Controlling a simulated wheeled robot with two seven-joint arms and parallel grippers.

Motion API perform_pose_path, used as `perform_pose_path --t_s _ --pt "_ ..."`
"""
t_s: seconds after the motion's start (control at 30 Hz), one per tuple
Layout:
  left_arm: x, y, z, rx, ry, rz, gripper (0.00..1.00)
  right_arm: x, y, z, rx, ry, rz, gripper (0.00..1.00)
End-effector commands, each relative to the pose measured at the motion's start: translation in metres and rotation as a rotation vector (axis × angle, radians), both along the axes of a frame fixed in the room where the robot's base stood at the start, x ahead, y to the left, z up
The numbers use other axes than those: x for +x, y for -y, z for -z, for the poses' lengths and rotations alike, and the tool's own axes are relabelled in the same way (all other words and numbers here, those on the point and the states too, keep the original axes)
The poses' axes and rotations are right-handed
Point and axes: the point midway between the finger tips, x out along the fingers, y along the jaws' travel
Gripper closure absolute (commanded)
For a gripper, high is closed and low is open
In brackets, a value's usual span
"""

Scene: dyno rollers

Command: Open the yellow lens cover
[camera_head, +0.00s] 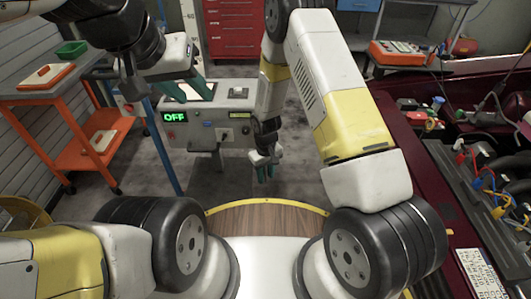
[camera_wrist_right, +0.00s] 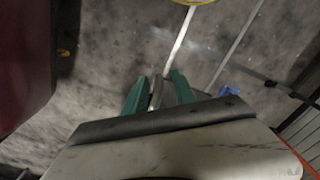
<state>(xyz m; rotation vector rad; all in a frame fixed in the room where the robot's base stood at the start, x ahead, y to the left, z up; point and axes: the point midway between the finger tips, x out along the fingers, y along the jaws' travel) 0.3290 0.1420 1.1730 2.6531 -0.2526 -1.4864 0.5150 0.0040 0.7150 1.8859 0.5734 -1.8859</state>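No yellow lens cover can be picked out for certain. A small yellow strip (camera_head: 241,115) shows on the front of the grey console (camera_head: 205,141), beside a green OFF display (camera_head: 174,117). My left gripper (camera_head: 189,91) is over the top left of the console, its green fingers apart. My right gripper (camera_head: 265,172) hangs in front of the console's right side, pointing down. In the right wrist view its green fingers (camera_wrist_right: 157,92) are apart, with a narrow pale piece between them that I cannot identify.
An orange cart (camera_head: 88,150) with a green tray (camera_head: 71,48) stands at the left. A dark red car with an open engine bay (camera_head: 490,165) fills the right. A red drawer cabinet (camera_head: 230,28) is behind. Grey floor (camera_head: 310,150) lies clear in the middle.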

Motion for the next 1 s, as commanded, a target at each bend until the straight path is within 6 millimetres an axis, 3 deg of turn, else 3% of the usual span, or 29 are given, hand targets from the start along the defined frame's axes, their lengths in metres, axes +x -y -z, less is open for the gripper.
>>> perform_pose_path --t_s 0.5,1.0 --pt "0.000 0.000 0.000 0.000 0.000 0.000 0.62 0.000 -0.001 -0.072 0.001 0.002 -0.002 0.68" --pt "0.000 0.000 0.000 0.000 0.000 0.000 0.62 0.000 -0.001 -0.076 0.001 0.001 -0.001 0.68"
